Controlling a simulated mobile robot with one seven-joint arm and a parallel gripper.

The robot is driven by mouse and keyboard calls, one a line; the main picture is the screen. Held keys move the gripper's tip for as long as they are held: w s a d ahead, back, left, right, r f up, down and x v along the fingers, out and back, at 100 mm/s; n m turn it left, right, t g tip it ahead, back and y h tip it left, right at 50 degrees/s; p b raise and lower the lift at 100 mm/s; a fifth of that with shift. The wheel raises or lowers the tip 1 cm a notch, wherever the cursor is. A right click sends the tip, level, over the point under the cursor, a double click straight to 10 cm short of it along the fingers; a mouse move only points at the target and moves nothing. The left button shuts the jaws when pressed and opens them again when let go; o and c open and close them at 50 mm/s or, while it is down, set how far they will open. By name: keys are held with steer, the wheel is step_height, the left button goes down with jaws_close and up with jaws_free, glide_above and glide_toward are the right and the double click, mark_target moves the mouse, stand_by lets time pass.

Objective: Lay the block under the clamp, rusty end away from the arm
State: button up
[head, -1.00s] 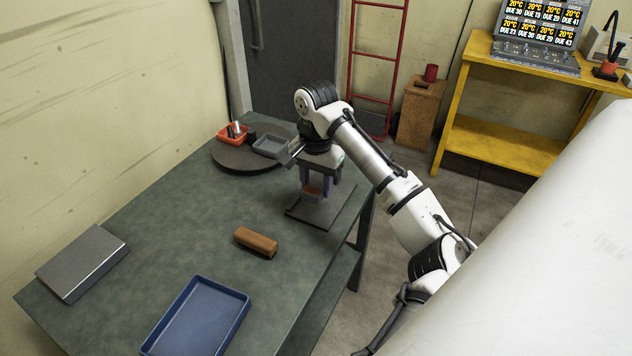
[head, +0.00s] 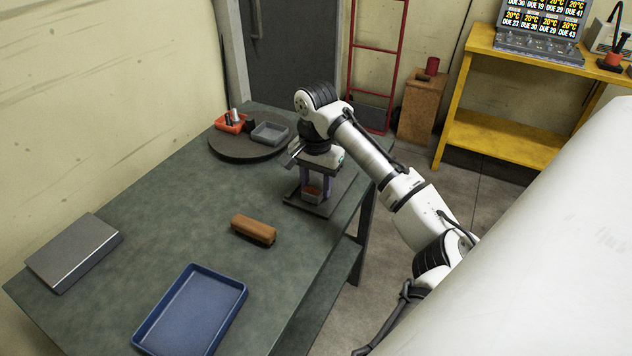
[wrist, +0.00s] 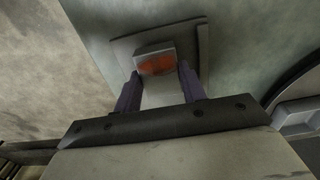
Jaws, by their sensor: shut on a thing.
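My gripper (head: 315,184) points down with its purple fingers closed on a small grey block (head: 311,197). I cannot tell whether the block touches the plate. I cannot pick out the clamp; my gripper hides part of the plate.
A round dark turntable (head: 222,150) with an orange tray (head: 232,127) and a grey tray (head: 270,134) stands behind left of my gripper. A brown bar (head: 253,229), blue tray (head: 190,310) and grey flat box (head: 74,252) lie in front. Bare bench (head: 165,215) lies between.

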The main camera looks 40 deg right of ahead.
steer(key=shift+f, duration=0.4)
steer(key=o, duration=1.4)
steer(key=shift+o, duration=0.2)
steer(key=shift+f, duration=0.1)
step_height(320, 180, up, 14)
